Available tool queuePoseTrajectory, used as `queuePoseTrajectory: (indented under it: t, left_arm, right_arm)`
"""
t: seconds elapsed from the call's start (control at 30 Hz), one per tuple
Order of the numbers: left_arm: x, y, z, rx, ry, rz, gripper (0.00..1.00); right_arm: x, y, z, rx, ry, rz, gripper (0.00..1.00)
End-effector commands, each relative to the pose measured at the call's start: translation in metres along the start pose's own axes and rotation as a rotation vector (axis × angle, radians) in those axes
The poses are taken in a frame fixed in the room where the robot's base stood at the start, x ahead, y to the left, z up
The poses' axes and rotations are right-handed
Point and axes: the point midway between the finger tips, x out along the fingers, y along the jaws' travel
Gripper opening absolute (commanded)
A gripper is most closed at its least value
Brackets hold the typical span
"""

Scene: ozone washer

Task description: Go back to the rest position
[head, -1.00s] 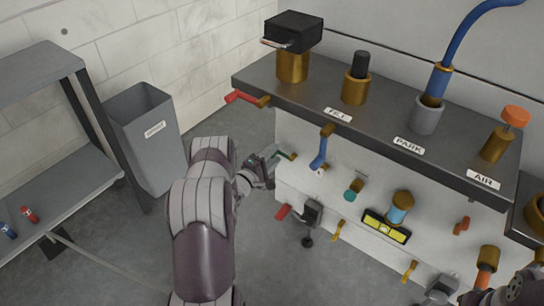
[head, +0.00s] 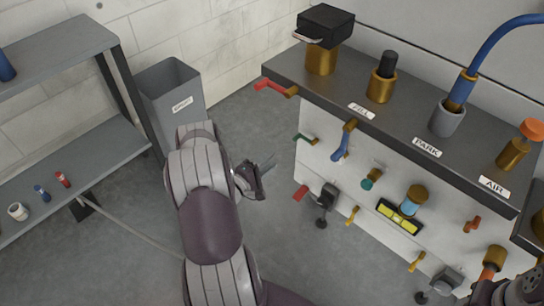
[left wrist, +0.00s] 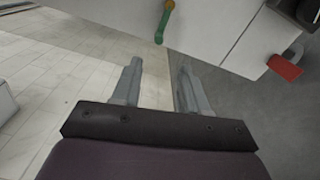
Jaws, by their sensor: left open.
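My left arm comes up from the bottom of the head view. My left gripper (head: 258,174) is in the open space left of the washer panel (head: 330,170). Its two fingers (left wrist: 160,85) stand apart in the left wrist view with nothing between them. A green-handled valve (head: 303,138) is on the panel to the right of the gripper, apart from it. It also shows at the top of the left wrist view (left wrist: 164,22). Part of my right arm (head: 508,290) shows at the bottom right corner; its fingertips are not clearly seen.
A grey bin (head: 170,85) stands by the wall behind my left arm. A shelf (head: 90,165) with small bottles is at the left. Bare floor lies between the arm and the panel.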

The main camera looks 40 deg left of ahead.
Motion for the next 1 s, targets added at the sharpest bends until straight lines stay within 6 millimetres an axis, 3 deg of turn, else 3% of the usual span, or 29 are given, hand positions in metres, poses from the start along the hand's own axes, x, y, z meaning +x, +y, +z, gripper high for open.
queuePoseTrajectory:
  t: [0.4, 0.47, 0.53, 0.6, 0.67, 0.73, 0.8, 1.0]
  left_arm:
    - [0.001, -0.001, 0.0, 0.031, 0.0, -0.003, 0.43]
    - [0.0, -0.013, -0.003, 0.127, 0.011, -0.065, 0.43]
    - [-0.013, -0.055, -0.012, 0.284, 0.062, -0.276, 0.43]
    - [-0.043, -0.093, -0.026, 0.472, 0.081, -0.605, 0.43]
    - [-0.064, -0.096, -0.027, 0.647, -0.003, -0.9, 0.43]
    - [-0.085, -0.072, -0.004, 0.815, -0.196, -1.192, 0.43]
    - [-0.105, -0.032, 0.042, 0.922, -0.44, -1.395, 0.43]
    - [-0.143, 0.054, 0.159, 1.037, -0.86, -1.52, 0.43]
  right_arm:
    - [0.0, 0.0, 0.0, 0.0, 0.0, 0.0, 0.43]
    - [0.0, 0.0, 0.0, 0.0, 0.0, 0.0, 0.43]
    - [0.0, 0.0, 0.0, 0.0, 0.0, 0.0, 0.43]
    - [0.0, 0.0, 0.0, 0.0, 0.0, 0.0, 0.43]
    - [0.0, 0.0, 0.0, 0.0, 0.0, 0.0, 0.43]
    - [0.0, 0.0, 0.0, 0.0, 0.0, 0.0, 0.43]
    - [0.0, 0.0, 0.0, 0.0, 0.0, 0.0, 0.43]
    - [0.0, 0.0, 0.0, 0.0, 0.0, 0.0, 0.43]
